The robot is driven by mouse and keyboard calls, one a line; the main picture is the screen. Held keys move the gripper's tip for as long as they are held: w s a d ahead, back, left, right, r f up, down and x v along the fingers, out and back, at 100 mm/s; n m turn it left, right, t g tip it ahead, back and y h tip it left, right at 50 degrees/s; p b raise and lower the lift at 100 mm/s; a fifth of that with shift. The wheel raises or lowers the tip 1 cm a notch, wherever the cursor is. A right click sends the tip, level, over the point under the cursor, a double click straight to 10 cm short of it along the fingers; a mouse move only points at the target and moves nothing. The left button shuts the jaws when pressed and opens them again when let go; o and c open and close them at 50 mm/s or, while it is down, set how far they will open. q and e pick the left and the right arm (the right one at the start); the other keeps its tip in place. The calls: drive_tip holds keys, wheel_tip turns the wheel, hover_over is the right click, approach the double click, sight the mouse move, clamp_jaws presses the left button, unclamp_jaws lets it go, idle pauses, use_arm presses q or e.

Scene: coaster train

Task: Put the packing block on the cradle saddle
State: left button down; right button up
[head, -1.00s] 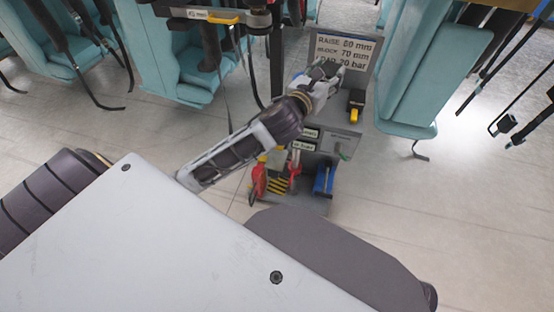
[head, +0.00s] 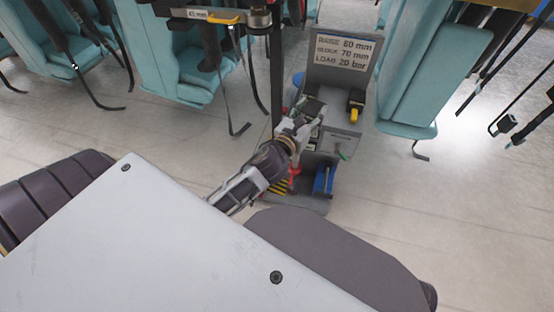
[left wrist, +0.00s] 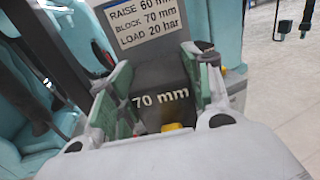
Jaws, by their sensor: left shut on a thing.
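The packing block is dark grey and marked "70 mm" in the left wrist view (left wrist: 160,85). It sits between the two green-padded fingers of my left gripper (left wrist: 158,64), which is shut on it. In the head view my left gripper (head: 309,110) is in front of the grey stand, below its sign. Only a dark part of the block shows there, and the arm hides some of the stand. I cannot make out the cradle saddle for certain in either view. My right gripper is not in view.
The grey stand's sign (head: 342,52) reads raise 60 mm, block 70 mm, load 20 bar. A dark upright post (head: 276,75) stands just left of the gripper. Teal seats (head: 185,65) hang on both sides. A blue item (head: 324,180) sits low on the stand. Floor is clear at right.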

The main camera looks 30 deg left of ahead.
use_arm(q)
drive_tip(key=shift+s+f, duration=0.45)
drive_tip(key=shift+f, duration=0.3)
drive_tip(key=shift+s+f, duration=0.4)
drive_tip(key=shift+f, duration=0.4)
drive_tip(key=shift+s+f, duration=0.45)
drive_tip(key=shift+f, duration=0.3)
